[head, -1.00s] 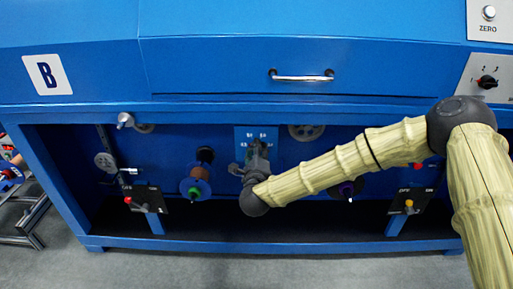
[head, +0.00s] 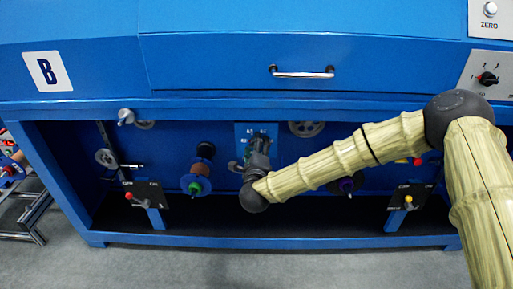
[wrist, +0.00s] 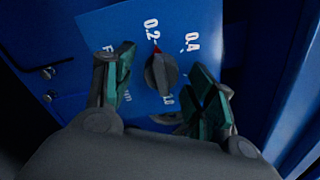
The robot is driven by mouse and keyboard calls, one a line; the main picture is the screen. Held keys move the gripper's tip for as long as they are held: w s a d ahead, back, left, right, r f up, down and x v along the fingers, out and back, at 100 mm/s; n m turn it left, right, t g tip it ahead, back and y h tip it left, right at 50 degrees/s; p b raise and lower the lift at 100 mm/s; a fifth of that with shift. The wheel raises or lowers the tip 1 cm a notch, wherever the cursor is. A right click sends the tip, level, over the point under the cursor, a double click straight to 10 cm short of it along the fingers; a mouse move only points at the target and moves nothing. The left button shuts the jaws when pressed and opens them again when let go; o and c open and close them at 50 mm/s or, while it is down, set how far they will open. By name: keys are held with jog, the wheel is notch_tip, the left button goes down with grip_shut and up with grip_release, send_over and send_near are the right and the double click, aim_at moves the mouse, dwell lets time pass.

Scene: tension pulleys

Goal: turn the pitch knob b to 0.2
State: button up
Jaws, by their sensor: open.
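The pitch knob (wrist: 161,74) is a dark round knob on a light blue plate (wrist: 205,14) in the wrist view. Its red pointer mark faces the white 0.2 label, with 0.4 to the right. My gripper (wrist: 163,72) is open, its green-padded fingers on either side of the knob with visible gaps. In the head view my gripper (head: 258,148) is in front of the blue plate (head: 243,130) inside the machine's recess, and it hides the knob there. I cannot tell from the head view how far the fingertips are from the plate.
A drawer handle (head: 301,73) is above. In the wrist view, a blue frame edge (wrist: 295,85) runs along the right.

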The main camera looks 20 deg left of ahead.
jog(key=v, duration=1.2)
dwell(0.4)
jog(key=s+d+f+n+g, duration=0.3)
jog(key=s+d+f+n, duration=0.1)
jog(key=f, duration=0.4)
jog(key=s+d+f+n+g, duration=0.2)
jog(key=s+d+f+n, duration=0.2)
jog(key=f, duration=0.4)
jog(key=s+d+f+n+g, duration=0.3)
jog(key=s+d+f, duration=0.15)
jog(key=f, duration=0.45)
jog(key=s+d+f+n+g+h, duration=0.25)
jog(key=s+d+f, duration=0.25)
jog(key=s+d, duration=0.4)
jog(key=s+d+f+n+g+h, duration=0.1)
jog(key=s+d+f+n+g, duration=0.5)
jog(key=d, duration=0.5)
jog(key=s+d+r+h, duration=0.2)
jog(key=s+d, duration=0.7)
jog(key=d, duration=0.1)
notch_tip(320, 180, up, 24)
jog(key=p, duration=2.5)
jog(key=shift+a+n+g, duration=0.2)
jog(key=shift+n+g, duration=0.15)
jog(key=shift+g, duration=0.1)
